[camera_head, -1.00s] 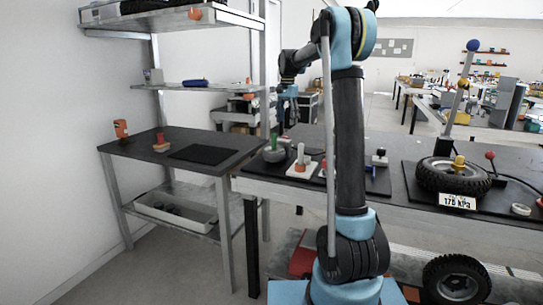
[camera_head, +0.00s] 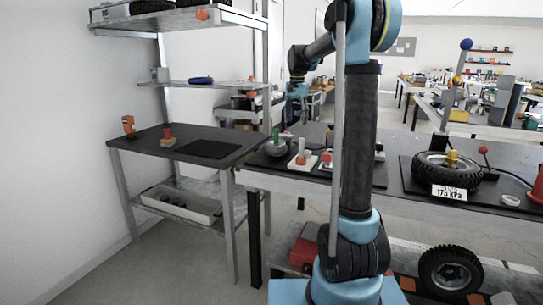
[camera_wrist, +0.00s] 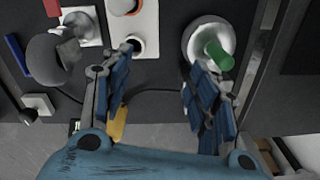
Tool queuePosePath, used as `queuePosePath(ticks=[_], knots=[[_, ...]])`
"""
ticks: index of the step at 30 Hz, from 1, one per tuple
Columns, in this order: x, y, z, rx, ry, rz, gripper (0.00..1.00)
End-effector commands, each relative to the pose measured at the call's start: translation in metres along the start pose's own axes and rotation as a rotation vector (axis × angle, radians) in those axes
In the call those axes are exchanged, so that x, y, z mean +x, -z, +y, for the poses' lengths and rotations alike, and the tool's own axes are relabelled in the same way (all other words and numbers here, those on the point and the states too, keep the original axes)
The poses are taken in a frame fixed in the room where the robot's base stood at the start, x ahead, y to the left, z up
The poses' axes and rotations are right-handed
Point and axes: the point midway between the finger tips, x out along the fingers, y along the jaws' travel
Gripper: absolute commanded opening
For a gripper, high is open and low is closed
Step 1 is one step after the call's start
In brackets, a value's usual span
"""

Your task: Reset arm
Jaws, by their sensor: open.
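My arm (camera_head: 361,140) rises in front of the work table in the head view, its forearm bent to the left. My gripper (camera_wrist: 160,58) is open and empty in the wrist view, its two blue-padded fingers apart. It points down over the work table (camera_wrist: 165,105). A round grey base with a green handle (camera_wrist: 220,56) is by the right finger. A white block with a dark hole (camera_wrist: 133,45) is by the left fingertip. In the head view the gripper end (camera_head: 297,90) is small, above the table's left part.
A shelf unit (camera_head: 229,180) with a black mat stands at the left. A tyre (camera_head: 447,172) with a pressure display lies on the right of the table, and another tyre (camera_head: 452,270) stands below. A red box (camera_head: 305,245) is on a low platform beside my base.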

Motion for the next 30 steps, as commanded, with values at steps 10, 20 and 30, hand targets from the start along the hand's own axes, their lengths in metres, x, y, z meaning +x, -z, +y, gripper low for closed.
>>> queuePosePath(ticks=[10, 20, 30], knots=[[0.004, -0.059, 0.079, -0.131, 0.021, 0.026, 0.54], [0.029, -0.122, 0.153, -0.266, 0.036, 0.057, 0.54], [0.076, -0.185, 0.224, -0.402, 0.047, 0.091, 0.54]])
